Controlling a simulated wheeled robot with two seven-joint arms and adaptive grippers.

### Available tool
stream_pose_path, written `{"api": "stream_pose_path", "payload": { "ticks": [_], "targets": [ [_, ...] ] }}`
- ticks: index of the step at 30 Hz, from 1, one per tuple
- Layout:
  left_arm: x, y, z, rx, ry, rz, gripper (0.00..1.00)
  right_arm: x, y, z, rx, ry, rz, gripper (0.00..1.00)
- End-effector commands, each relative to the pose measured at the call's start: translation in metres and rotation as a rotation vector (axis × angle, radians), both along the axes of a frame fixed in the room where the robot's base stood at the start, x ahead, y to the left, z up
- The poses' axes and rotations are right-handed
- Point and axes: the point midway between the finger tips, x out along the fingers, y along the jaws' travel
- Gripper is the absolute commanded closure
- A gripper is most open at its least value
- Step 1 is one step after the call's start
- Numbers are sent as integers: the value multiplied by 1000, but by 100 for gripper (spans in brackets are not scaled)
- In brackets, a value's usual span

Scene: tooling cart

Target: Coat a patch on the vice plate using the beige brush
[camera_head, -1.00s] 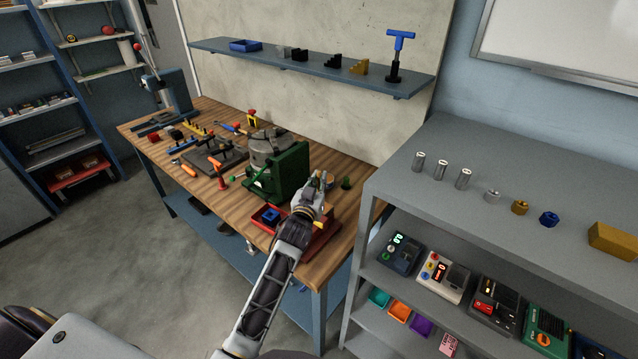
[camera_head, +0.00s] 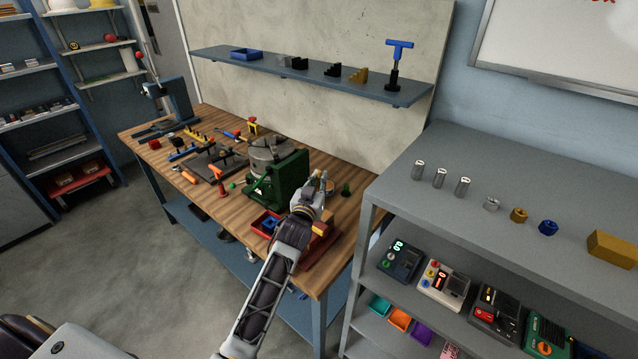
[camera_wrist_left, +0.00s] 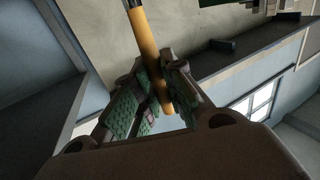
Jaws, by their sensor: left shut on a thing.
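The green vice (camera_head: 282,182) stands on the wooden workbench near its right end. Which face is the plate to be coated, and whether it carries any coating, I cannot tell. My left gripper (camera_head: 318,184) is just right of the vice in the head view, close to it. In the left wrist view its green-padded fingers (camera_wrist_left: 155,88) are shut on the beige brush (camera_wrist_left: 147,50), seen as a yellow-tan handle. The brush's bristle end is out of that view. In the head view the gripper mostly hides the brush. My right gripper is not in view.
A red tray (camera_head: 262,227) with a blue piece sits in front of the vice. Several hand tools lie at the left of the workbench (camera_head: 207,211). A small green item (camera_head: 346,189) stands right of the gripper. A grey shelf unit (camera_head: 450,180) stands close on the right.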

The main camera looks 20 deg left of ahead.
Motion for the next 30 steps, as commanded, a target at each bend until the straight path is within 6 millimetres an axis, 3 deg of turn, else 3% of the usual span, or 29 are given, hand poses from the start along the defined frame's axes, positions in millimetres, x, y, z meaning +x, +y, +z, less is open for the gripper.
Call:
{"api": "stream_pose_path", "payload": {
  "ticks": [14, 30],
  "targets": [
    [0, 0, 26, 0, -1, -1, 100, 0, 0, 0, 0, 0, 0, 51],
    [0, 0, 27, 0, -1, 0, 100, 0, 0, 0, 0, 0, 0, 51]
  ]
}}
